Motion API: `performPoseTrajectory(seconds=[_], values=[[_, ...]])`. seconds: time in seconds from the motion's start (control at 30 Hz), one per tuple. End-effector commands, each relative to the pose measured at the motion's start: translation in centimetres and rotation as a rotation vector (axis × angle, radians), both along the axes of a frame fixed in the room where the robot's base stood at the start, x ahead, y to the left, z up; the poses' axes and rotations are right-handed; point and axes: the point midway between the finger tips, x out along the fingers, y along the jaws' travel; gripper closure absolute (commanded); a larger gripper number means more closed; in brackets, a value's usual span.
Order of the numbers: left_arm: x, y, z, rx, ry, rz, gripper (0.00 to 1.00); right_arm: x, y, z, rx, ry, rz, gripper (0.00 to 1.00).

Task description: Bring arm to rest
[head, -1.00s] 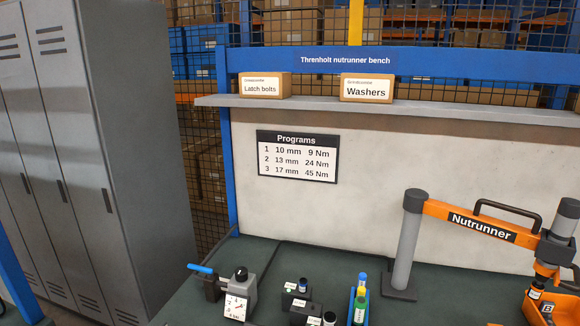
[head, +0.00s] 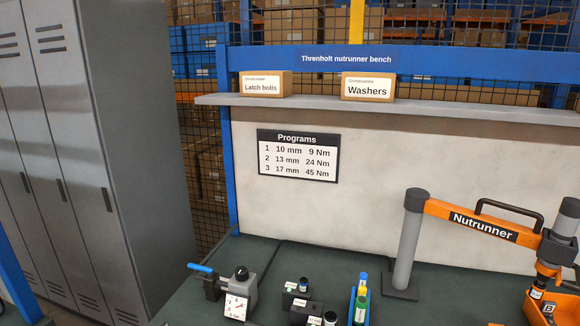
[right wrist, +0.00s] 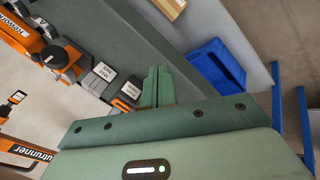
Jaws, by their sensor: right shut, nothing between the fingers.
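My right gripper (right wrist: 158,84) shows in the right wrist view. Its two green fingers are together, with nothing between them. It is above the dark green bench top, and the height is hard to tell. No gripper shows in the head view, and my left gripper is in neither view.
The orange nutrunner (head: 470,222) stands at the bench's right. A gauge device with a blue handle (head: 238,298), small dark blocks (head: 298,290) and a blue holder (head: 358,300) sit at the front. Grey lockers (head: 90,150) stand left. The bench's back middle is clear.

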Motion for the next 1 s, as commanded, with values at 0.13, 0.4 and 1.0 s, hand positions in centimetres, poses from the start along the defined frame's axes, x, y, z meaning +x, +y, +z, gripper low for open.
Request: performPoseTrajectory(seconds=[0.13,0.4,1.0], values=[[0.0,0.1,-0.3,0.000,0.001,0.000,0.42,-1.4,1.3,-7.5,0.079,0.071,-0.003,1.00],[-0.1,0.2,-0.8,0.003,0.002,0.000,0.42,-10.8,3.3,-24.3,0.269,0.249,-0.100,1.00],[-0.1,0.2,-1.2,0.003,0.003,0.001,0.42,-24.4,2.5,-32.3,0.378,0.374,-0.287,1.00]])
